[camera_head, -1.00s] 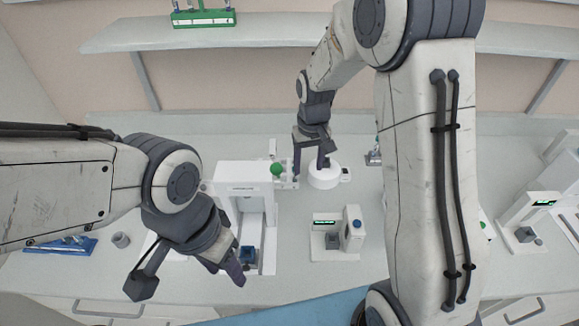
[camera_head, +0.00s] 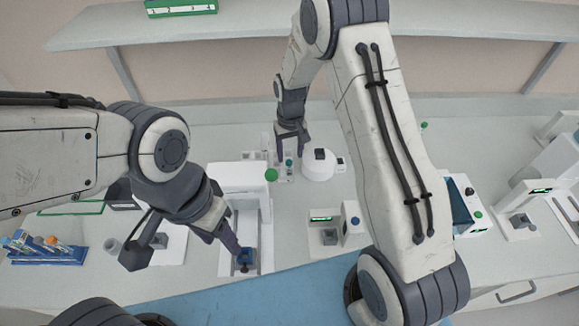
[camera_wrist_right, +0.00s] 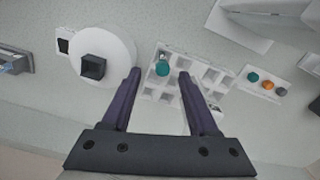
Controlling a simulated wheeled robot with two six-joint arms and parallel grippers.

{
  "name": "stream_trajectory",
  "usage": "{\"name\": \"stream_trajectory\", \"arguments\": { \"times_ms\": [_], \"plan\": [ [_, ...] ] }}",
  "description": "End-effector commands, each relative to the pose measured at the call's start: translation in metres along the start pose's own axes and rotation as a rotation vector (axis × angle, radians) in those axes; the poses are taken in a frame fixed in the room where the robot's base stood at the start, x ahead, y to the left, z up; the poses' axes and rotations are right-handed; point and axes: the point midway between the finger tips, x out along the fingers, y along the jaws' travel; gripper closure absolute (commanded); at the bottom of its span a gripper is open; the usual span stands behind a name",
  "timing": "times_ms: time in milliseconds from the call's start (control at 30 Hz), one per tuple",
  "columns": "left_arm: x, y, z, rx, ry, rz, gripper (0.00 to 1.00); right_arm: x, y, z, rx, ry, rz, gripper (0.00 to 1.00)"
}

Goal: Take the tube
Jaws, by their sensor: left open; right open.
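A tube with a teal cap (camera_wrist_right: 162,68) stands in a white rack (camera_wrist_right: 213,77) with several square holes, in the right wrist view. My right gripper (camera_wrist_right: 160,74) is open, with one fingertip on each side of the teal cap in that view. Whether the fingers are level with the cap cannot be told. In the head view the right gripper (camera_head: 290,157) points down at the back of the bench, and the teal cap (camera_head: 289,162) shows between its fingers. My left gripper (camera_head: 187,250) is open and empty at the front left, one finger overlapping a white machine.
A round white device (camera_head: 318,167) stands just right of the rack. A white machine (camera_head: 235,178) with a green knob (camera_head: 271,175) is in front of it. A blue rack (camera_head: 48,257) of capped tubes sits far left. More coloured caps (camera_wrist_right: 267,85) show in the wrist view.

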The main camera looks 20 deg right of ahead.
Motion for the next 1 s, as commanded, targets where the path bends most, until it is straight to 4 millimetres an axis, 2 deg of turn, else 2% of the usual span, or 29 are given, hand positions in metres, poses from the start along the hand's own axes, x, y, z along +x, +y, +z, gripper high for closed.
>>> {"name": "stream_trajectory", "arguments": {
  "times_ms": [33, 100, 300, 600, 667, 700, 767, 1000],
  "plan": [
    [-0.010, 0.001, -0.001, 0.001, 0.000, 0.000, 0.50, 0.003, -0.002, 0.001, -0.001, -0.005, 0.000, 0.40],
    [-0.018, 0.001, -0.001, 0.002, 0.000, 0.000, 0.50, 0.012, -0.003, 0.001, 0.000, -0.006, 0.000, 0.40],
    [-0.026, 0.002, -0.002, 0.004, 0.000, 0.000, 0.50, 0.037, -0.003, 0.000, 0.002, -0.003, 0.000, 0.40],
    [-0.026, 0.002, -0.001, 0.004, 0.000, 0.000, 0.50, 0.042, -0.002, 0.000, 0.004, 0.001, 0.000, 0.40],
    [-0.026, 0.002, -0.001, 0.004, 0.000, 0.000, 0.50, 0.042, -0.002, 0.000, 0.004, 0.000, 0.000, 0.63],
    [-0.026, 0.002, -0.001, 0.004, 0.000, 0.000, 0.50, 0.042, -0.002, 0.000, 0.004, 0.000, 0.000, 0.78],
    [-0.026, 0.002, -0.001, 0.004, 0.000, 0.000, 0.50, 0.042, -0.002, 0.000, 0.004, 0.000, 0.000, 1.00],
    [-0.026, 0.002, -0.002, 0.004, 0.000, 0.000, 0.50, 0.042, -0.002, 0.000, 0.004, 0.000, 0.000, 1.00]
  ]
}}
